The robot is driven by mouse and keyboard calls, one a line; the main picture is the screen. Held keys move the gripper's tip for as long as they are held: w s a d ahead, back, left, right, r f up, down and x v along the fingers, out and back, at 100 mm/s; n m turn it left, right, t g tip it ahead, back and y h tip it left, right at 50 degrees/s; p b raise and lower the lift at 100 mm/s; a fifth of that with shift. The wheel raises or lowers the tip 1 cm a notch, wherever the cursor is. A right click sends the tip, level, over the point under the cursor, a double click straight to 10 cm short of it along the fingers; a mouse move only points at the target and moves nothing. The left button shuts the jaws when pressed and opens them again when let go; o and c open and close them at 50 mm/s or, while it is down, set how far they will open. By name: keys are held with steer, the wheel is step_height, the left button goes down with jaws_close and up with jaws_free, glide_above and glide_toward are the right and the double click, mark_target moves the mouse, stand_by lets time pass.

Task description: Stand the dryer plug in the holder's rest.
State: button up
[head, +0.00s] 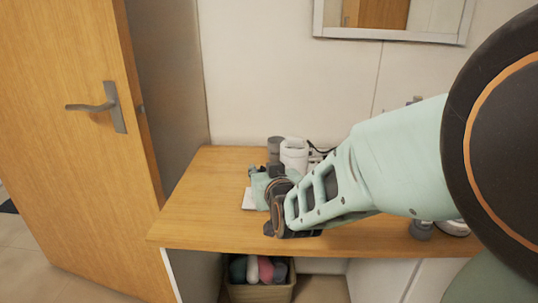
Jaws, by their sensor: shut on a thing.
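My gripper (258,176) is over the left part of the wooden counter, in the middle of the head view. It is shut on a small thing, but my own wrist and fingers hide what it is. I cannot make out the dryer plug for certain. A white upright container (294,153) stands just behind my gripper, with a dark cable (320,149) beside it on the right. I cannot tell whether this is the holder, and its rest is not visible.
A grey cylinder (274,149) stands left of the white container. A flat white piece (249,200) lies on the counter (190,210), whose left end is clear. A basket of rolled cloths (262,292) is below. A wooden door (70,130) is at left, a mirror (393,35) above.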

steer(key=shift+f+b, duration=1.15)
steer(key=o, duration=1.2)
steer(key=v, duration=0.8)
steer(key=shift+r, duration=0.2)
steer(key=shift+w+a, duration=0.15)
steer(key=x, duration=0.7)
steer(key=shift+w+f, duration=0.25)
steer(key=shift+r, duration=0.1)
steer(key=shift+r+p, duration=0.15)
steer(key=shift+p, duration=0.2)
